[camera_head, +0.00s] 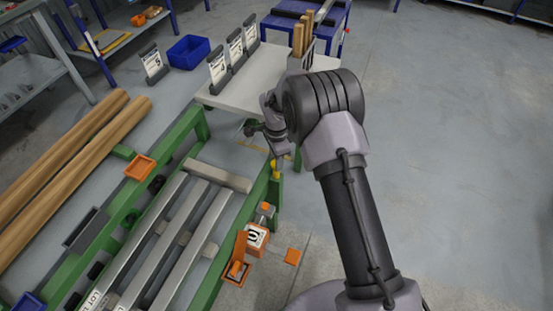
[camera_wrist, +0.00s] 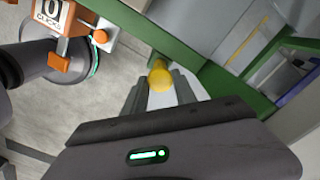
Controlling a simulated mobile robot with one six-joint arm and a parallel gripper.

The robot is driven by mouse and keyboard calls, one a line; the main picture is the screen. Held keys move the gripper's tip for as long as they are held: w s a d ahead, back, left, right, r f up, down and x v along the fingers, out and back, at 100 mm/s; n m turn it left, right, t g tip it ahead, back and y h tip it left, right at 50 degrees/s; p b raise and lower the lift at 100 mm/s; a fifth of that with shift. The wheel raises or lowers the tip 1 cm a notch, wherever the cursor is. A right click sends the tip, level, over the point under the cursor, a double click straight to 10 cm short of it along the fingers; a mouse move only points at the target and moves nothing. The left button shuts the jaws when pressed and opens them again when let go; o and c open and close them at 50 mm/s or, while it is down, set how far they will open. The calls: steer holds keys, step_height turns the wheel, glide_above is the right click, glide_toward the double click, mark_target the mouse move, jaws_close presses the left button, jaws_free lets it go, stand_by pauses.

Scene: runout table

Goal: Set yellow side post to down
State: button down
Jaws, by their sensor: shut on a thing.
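The yellow side post (camera_head: 276,172) stands at the far right corner of the green-framed table (camera_head: 196,118), just below my gripper (camera_head: 277,148). In the wrist view the yellow post (camera_wrist: 160,74) shows its round end between the two fingertips of my gripper (camera_wrist: 160,88). The fingers are shut on it. It sits against the green rail (camera_wrist: 190,70). My arm covers part of the area around the post in the head view, and its lower part is hard to see.
An orange-and-white unit marked 0 (camera_head: 257,236) with orange flaps is on the table's right side. Grey bars (camera_head: 175,240) run along the table. A light-topped cart (camera_head: 262,80) with cards stands behind. Floor at the right is clear.

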steer(key=shift+s+f, duration=0.1)
steer(key=shift+f, duration=0.1)
steer(key=c, duration=1)
jaws_free()
steer(key=shift+f, duration=0.1)
step_height(320, 180, up, 18)
steer(key=p, duration=0.6)
steer(key=shift+f, duration=0.15)
